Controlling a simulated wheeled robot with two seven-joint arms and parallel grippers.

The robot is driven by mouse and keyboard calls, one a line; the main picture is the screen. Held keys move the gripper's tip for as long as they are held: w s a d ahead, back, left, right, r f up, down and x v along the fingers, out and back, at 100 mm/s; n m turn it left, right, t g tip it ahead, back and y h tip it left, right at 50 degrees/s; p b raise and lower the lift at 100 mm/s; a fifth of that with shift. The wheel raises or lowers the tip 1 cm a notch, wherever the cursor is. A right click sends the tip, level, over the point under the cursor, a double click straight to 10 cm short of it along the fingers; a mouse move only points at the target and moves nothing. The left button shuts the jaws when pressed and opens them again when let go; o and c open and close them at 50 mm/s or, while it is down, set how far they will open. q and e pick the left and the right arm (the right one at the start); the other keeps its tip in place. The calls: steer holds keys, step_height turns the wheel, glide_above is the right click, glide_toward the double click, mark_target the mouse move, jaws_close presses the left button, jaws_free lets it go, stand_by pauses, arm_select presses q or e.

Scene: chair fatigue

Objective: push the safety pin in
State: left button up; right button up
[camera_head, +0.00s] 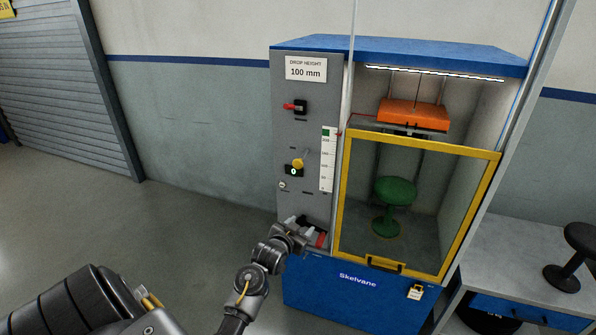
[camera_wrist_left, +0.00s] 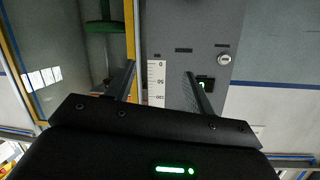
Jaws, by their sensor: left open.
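A red-tipped piece (camera_head: 289,106) sticks out to the left from a black block high on the grey control panel (camera_head: 312,120). It looks like the safety pin, but its depth in the block is too small to tell. My left gripper (camera_head: 308,232) is open, low in front of the panel, well below that piece. Beside its fingers is a red part (camera_head: 321,240), partly hidden by the gripper. In the left wrist view, the open, empty fingers (camera_wrist_left: 160,78) point at the panel, with the white scale (camera_wrist_left: 156,80) between them. My right gripper is not in view.
The yellow-framed door (camera_head: 420,143) stands right of the panel, a green stool (camera_head: 394,192) behind it and an orange weight (camera_head: 413,114) above. A yellow knob (camera_head: 298,163) projects from the panel. A grey bench (camera_head: 510,262) stands at right. The floor at left is clear.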

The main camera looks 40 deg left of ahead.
mark_target(297, 165)
arm_select(q)
steer(key=s+a+r+t+y, duration=0.1)
steer(key=a+r, duration=0.1)
steer(key=r, duration=0.6)
steer(key=s+a+r+t+y, duration=0.1)
steer(key=a+r+t, duration=0.1)
steer(key=r, duration=0.7)
steer(key=shift+n, duration=0.3)
steer(key=p+x, duration=0.1)
steer(key=x, duration=0.2)
steer(key=p+x, duration=0.1)
steer(key=x, duration=0.3)
steer(key=p+x, duration=0.1)
steer(key=x, duration=0.3)
steer(key=shift+s+a+f, duration=0.15)
steer(key=shift+a+f, duration=0.1)
steer(key=shift+f, duration=0.15)
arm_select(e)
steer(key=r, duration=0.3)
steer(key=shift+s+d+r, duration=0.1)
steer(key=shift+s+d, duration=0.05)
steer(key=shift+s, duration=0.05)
